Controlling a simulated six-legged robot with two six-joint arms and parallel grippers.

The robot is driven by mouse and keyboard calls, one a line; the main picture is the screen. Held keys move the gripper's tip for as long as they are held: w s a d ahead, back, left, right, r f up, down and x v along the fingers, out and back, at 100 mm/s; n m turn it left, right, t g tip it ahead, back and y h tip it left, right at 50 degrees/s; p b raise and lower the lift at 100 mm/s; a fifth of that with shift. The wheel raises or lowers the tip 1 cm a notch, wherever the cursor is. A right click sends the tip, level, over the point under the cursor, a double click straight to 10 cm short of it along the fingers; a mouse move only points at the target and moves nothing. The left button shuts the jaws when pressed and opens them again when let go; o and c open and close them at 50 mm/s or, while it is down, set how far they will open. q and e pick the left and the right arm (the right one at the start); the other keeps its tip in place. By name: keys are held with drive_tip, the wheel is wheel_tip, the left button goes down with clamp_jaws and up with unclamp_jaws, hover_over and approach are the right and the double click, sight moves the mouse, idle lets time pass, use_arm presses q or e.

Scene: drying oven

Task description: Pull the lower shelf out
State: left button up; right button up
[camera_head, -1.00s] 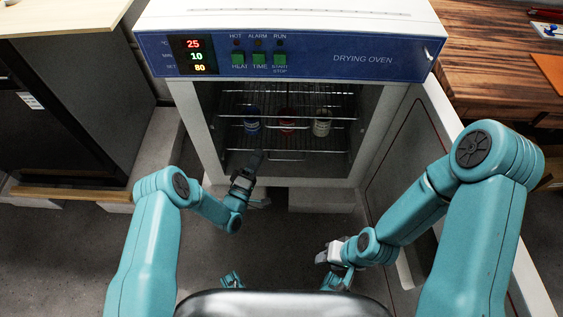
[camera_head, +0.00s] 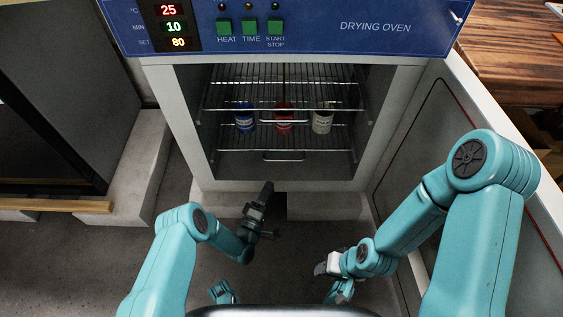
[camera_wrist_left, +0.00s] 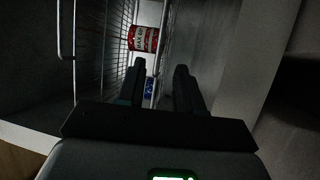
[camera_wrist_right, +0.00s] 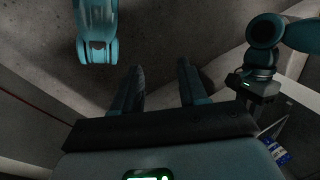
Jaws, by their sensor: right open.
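The lower shelf (camera_head: 283,157) is a wire rack inside the open oven, with a small handle at its front edge. It looks pushed in. A blue can (camera_head: 244,118), a red can (camera_head: 284,118) and a white can (camera_head: 322,118) appear to stand on it, behind the upper shelf's front bar. My left gripper (camera_head: 267,189) is in front of and below the handle, apart from it. Its fingers (camera_wrist_left: 160,72) are apart and empty in the left wrist view, where the red can (camera_wrist_left: 143,38) shows beyond. My right gripper (camera_head: 322,267) is open and empty, low in front of the oven.
The upper shelf (camera_head: 284,110) sits above the lower one with its own handle. The oven door (camera_head: 420,140) stands open on the right, beside my right arm. A dark cabinet (camera_head: 50,120) is on the left. Floor is free in front of the oven.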

sight(282, 160)
use_arm(q)
drive_tip(key=b+x, duration=0.4)
drive_tip(key=x, duration=0.8)
drive_tip(key=shift+w, duration=0.15)
clamp_jaws()
